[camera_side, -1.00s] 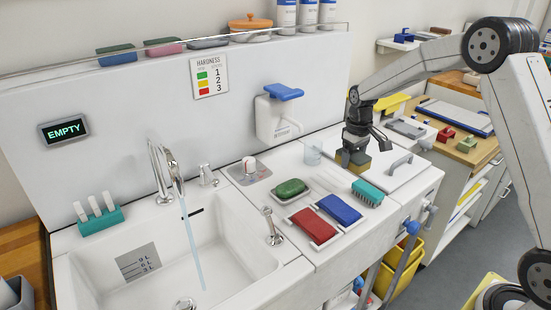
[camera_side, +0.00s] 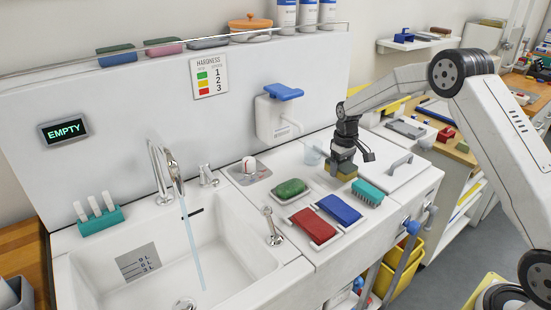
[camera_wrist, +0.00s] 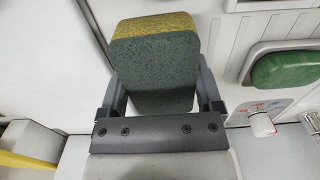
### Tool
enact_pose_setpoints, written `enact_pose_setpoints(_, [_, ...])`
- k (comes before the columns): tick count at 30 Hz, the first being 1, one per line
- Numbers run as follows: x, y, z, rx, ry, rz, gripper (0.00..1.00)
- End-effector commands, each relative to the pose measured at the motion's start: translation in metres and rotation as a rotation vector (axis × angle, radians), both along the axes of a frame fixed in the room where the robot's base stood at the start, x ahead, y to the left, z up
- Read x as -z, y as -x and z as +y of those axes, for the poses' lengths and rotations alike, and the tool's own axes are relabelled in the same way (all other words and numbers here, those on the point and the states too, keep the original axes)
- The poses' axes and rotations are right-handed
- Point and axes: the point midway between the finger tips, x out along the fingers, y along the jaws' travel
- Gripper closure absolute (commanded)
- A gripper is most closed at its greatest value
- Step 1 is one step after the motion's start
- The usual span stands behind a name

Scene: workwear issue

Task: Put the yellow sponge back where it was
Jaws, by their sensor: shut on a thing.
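My gripper (camera_side: 342,166) is shut on the yellow sponge (camera_side: 347,175), just above the white counter, to the right of the green soap and behind the blue block. In the wrist view the sponge (camera_wrist: 155,68) sits between the two fingers. Its large dark green face is toward the camera, and its yellow layer shows along the top edge. The gripper hides part of the sponge and the counter beneath it in the side view. I cannot tell whether the sponge touches the counter.
Green soap (camera_side: 290,188) lies on a white dish. A red block (camera_side: 313,226), a blue block (camera_side: 340,209) and a teal brush (camera_side: 367,192) lie nearby. Water runs from the tap (camera_side: 175,170) into the sink at left.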

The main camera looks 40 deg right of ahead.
Motion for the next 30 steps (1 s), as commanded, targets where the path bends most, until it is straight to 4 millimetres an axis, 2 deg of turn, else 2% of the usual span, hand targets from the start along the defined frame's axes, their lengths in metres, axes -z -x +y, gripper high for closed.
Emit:
enact_pose_setpoints(6, [0.025,0.001,0.000,0.000,-0.001,0.003,0.70])
enact_pose_setpoints(21, [0.031,0.001,0.000,0.000,0.000,0.001,0.70])
enact_pose_setpoints(22, [0.030,0.001,0.000,0.000,0.000,0.001,0.10])
enact_pose_setpoints(23, [0.030,0.001,0.000,0.000,0.000,0.001,0.01])
enact_pose_setpoints(30, [0.030,0.001,0.000,0.000,0.000,0.001,0.00])
